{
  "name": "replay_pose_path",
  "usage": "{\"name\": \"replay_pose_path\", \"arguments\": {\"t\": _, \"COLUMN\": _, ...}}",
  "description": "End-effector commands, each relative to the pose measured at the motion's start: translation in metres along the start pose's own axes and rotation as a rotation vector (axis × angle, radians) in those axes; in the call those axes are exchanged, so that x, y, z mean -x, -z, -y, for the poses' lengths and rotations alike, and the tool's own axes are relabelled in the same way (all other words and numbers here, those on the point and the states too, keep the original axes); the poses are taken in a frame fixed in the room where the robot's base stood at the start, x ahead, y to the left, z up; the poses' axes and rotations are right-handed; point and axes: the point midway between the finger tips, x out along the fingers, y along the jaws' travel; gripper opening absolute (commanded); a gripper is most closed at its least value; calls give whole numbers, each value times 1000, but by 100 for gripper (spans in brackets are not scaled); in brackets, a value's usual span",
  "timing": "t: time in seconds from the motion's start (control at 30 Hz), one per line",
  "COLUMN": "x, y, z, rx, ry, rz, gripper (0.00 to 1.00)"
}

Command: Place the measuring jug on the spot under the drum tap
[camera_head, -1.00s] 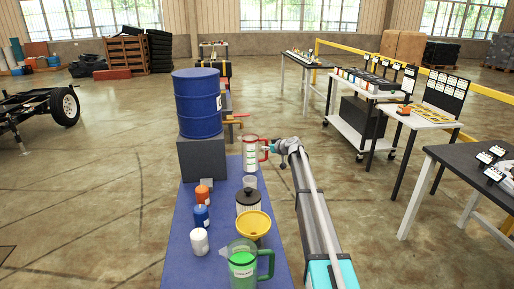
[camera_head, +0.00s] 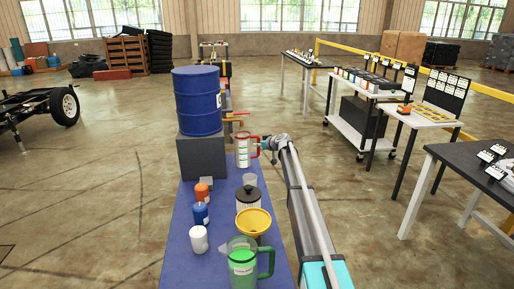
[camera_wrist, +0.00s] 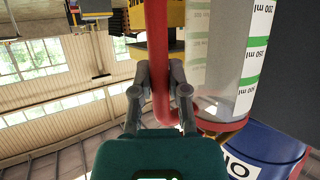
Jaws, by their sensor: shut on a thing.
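The measuring jug (camera_head: 242,152) is clear, with a red rim, a red handle and green-marked labels. It is held upright above the far end of the blue bench, right of the grey block under the blue drum (camera_head: 197,102). My gripper (camera_head: 262,146) is shut on its handle from the right. The wrist view is upside down; there the fingers (camera_wrist: 160,78) close around the red handle, with the jug body (camera_wrist: 224,60) beside it and the drum (camera_wrist: 268,145) close by. A brass-coloured part shows near the rim, perhaps the tap. The spot cannot be made out.
The blue bench (camera_head: 184,262) carries a small clear beaker (camera_head: 250,180), a black-lidded container (camera_head: 248,198), a yellow funnel (camera_head: 252,222), a green-filled jug (camera_head: 243,264) and several small bottles in a row. The grey block (camera_head: 203,157) stands left of the held jug.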

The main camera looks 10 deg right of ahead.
Motion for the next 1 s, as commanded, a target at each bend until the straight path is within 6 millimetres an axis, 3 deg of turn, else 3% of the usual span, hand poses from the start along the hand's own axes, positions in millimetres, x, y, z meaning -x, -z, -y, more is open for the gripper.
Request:
{"name": "replay_pose_path", "arguments": {"t": 0.4, "x": -1, "y": -3, "z": 0, "rx": -1, "ry": 0, "rz": 0, "gripper": 0}}
{"name": "replay_pose_path", "arguments": {"t": 0.43, "x": -1, "y": -2, "z": 0, "rx": 0, "ry": 0, "rz": 0, "gripper": 24}}
{"name": "replay_pose_path", "arguments": {"t": 0.6, "x": -1, "y": -2, "z": 0, "rx": 0, "ry": 1, "rz": 0, "gripper": 55}}
{"name": "replay_pose_path", "arguments": {"t": 1.0, "x": -1, "y": -1, "z": 0, "rx": 0, "ry": 1, "rz": 0, "gripper": 55}}
